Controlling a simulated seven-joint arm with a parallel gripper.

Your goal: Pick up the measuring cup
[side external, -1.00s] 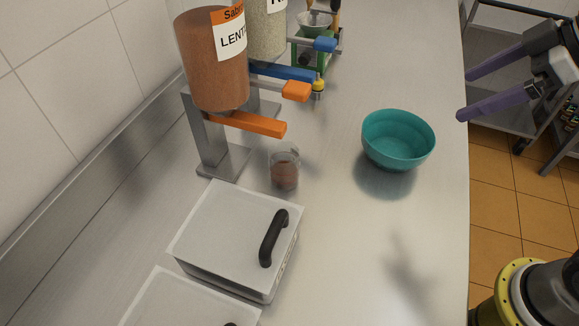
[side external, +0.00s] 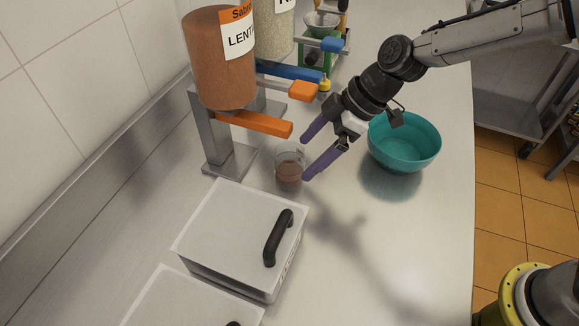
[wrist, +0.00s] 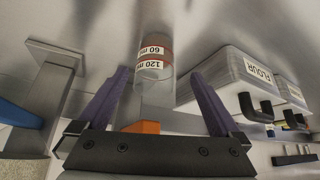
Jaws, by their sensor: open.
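The measuring cup (side external: 288,171) is a small clear cup with reddish-brown contents, upright on the steel counter below the orange dispenser lever. It also shows in the wrist view (wrist: 153,75), with "60 ml" and "120 ml" marks. My gripper (side external: 306,158) is open, its two purple fingers pointing down-left toward the cup from the right. In the wrist view the cup lies ahead, between the lines of the two fingers (wrist: 160,88). Nothing is held. I cannot tell whether a fingertip touches the cup.
The lentil dispenser (side external: 220,60) with its orange lever (side external: 255,124) stands behind the cup. A white lidded box with a black handle (side external: 278,238) is close in front, labelled FLOUR in the wrist view (wrist: 257,70). A teal bowl (side external: 404,145) stands to the right.

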